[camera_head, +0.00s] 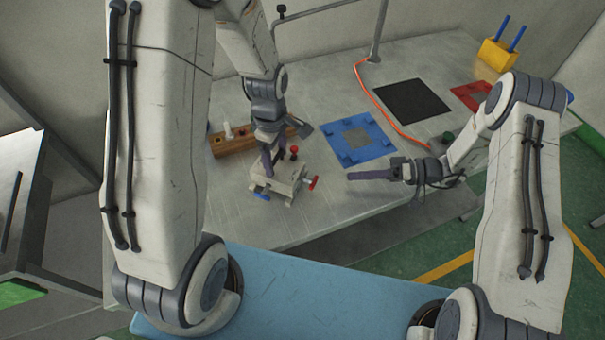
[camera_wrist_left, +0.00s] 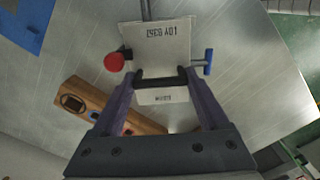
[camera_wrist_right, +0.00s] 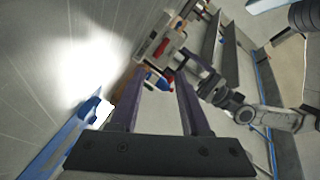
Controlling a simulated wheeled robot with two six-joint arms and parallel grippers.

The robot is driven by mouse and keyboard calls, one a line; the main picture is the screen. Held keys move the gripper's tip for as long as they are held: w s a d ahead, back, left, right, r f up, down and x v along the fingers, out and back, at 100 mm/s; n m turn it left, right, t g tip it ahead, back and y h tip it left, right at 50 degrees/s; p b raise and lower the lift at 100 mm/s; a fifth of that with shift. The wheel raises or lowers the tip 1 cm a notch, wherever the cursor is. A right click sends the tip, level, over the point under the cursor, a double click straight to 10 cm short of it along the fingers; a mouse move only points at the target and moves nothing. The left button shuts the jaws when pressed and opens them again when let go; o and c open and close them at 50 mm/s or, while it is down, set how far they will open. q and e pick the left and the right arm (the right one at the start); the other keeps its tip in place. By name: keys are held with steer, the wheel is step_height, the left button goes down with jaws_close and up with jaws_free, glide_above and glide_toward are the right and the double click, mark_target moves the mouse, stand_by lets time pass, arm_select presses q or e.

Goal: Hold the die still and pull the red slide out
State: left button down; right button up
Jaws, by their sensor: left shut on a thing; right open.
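The die (camera_head: 284,183) is a pale grey block on the table, left of centre in the head view. A red handle (camera_head: 313,183) sticks out of its right side and a blue handle (camera_head: 261,194) out of its front; a red ball knob (camera_head: 294,150) is above it. My left gripper (camera_head: 267,168) is shut on the die from above. The left wrist view shows the lettered die (camera_wrist_left: 160,40) between a red knob and a blue T-handle. My right gripper (camera_head: 368,175) is open and empty, right of the die and apart from it. The die also shows in the right wrist view (camera_wrist_right: 172,42).
A wooden block (camera_head: 228,147) with holes stands behind the die. A blue mat (camera_head: 375,154) with a grey square lies behind my right gripper. A black mat (camera_head: 411,101), red mat (camera_head: 467,96), orange cable (camera_head: 375,98) and yellow holder (camera_head: 497,54) are farther back.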

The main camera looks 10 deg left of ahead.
mark_target(313, 183)
steer(key=w+g, duration=0.1)
steer(key=w+a+g, duration=0.1)
steer(key=shift+f+m+g, duration=0.2)
steer(key=shift+m+g, duration=0.1)
steer(key=shift+m, duration=0.1)
steer(key=shift+w+a+f+m+g+h, duration=0.1)
steer(key=shift+w+m+g+h, duration=0.15)
steer(key=shift+g, duration=0.35)
steer(key=shift+w+a+m+g+h, duration=0.1)
steer(key=shift+w+m+g+h, duration=0.1)
steer(key=shift+g+h, duration=0.3)
steer(key=shift+w+a+m+g+h, duration=0.15)
steer(key=shift+m+g+h, duration=0.25)
steer(key=shift+g, duration=0.5)
steer(key=x, duration=1.2)
steer(key=shift+f, duration=0.1)
jaws_close()
